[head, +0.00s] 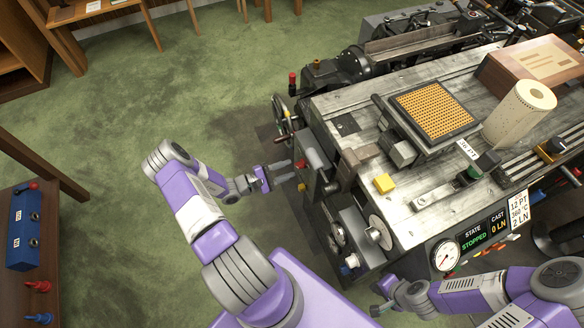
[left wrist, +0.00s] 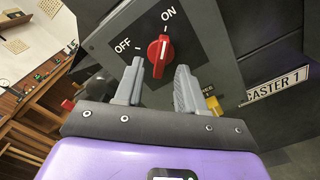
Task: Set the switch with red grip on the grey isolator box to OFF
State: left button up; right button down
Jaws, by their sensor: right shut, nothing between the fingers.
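The grey isolator box (head: 318,170) is on the near left end of the machine; its face fills much of the left wrist view (left wrist: 112,42). Its switch with red grip (left wrist: 160,57) stands nearly upright, its white line toward the ON label, with OFF to the left. The red grip also shows in the head view (head: 302,164). My left gripper (head: 282,172) is open in front of the box. My right gripper (head: 380,298) is shut and empty, low beside the machine.
A blue box (head: 24,230) with a red-handled lever stands on a wooden table at left. Green floor is open between.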

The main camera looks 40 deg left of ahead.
aim_at(300, 165)
pick_arm(q)
jog(key=shift+x, duration=1.25)
grip_shut()
